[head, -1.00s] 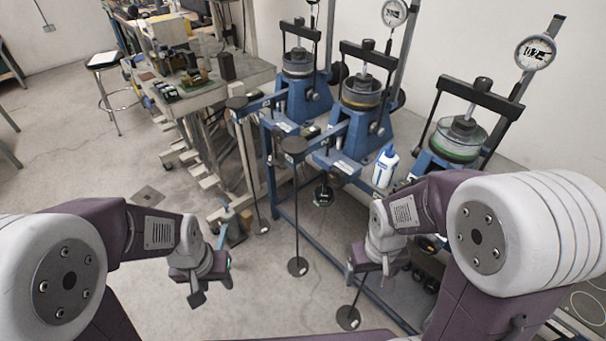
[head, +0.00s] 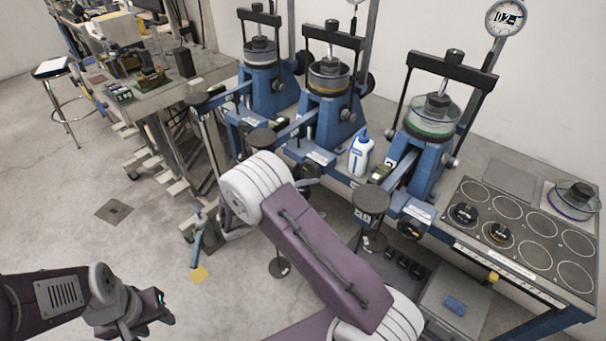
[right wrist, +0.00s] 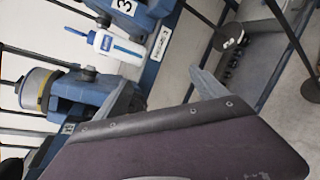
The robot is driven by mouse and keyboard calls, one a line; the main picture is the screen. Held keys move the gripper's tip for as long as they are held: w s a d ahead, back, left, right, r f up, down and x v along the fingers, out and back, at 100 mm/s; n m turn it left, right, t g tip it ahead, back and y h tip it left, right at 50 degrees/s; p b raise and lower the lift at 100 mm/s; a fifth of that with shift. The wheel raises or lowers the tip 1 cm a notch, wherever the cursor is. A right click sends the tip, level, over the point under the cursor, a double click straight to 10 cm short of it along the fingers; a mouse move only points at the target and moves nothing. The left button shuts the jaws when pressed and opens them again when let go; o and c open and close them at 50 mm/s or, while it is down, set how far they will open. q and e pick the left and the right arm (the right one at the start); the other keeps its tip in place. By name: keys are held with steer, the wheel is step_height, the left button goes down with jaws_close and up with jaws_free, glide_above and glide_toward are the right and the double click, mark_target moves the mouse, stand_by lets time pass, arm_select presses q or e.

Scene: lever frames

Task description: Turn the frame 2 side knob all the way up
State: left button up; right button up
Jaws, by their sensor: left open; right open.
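Three blue lever frames stand in a row; the middle one (head: 335,110) I take as frame 2. A dark round knob (head: 365,84) shows at its right side, partly behind the frame; its setting cannot be read. In the right wrist view the blue body of a frame with a ringed cell (right wrist: 37,90) lies at the left. My left gripper (head: 150,312) is open and empty at the lower left, far from the frames. My right gripper is hidden behind my arm in the head view; a grey fingertip (right wrist: 207,86) shows in the right wrist view, touching no knob.
A white bottle (head: 361,155) stands between the middle and right frames. Weight hangers with dark discs (head: 371,198) stand in front. A bench top with round plates (head: 530,235) is at the right. A cluttered table (head: 205,65) is at the left; open floor lies before it.

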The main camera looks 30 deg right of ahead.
mark_target(309, 172)
steer(key=w+a+n+t+h, duration=0.2)
steer(key=w+a+t, duration=0.3)
steer(key=w, duration=0.2)
steer(key=x, duration=1)
steer(key=shift+s+d+r, duration=0.1)
steer(key=shift+s+r, duration=0.1)
steer(key=shift+s, duration=0.05)
steer(key=shift+f, duration=0.1)
jaws_close()
steer(key=shift+d, duration=0.15)
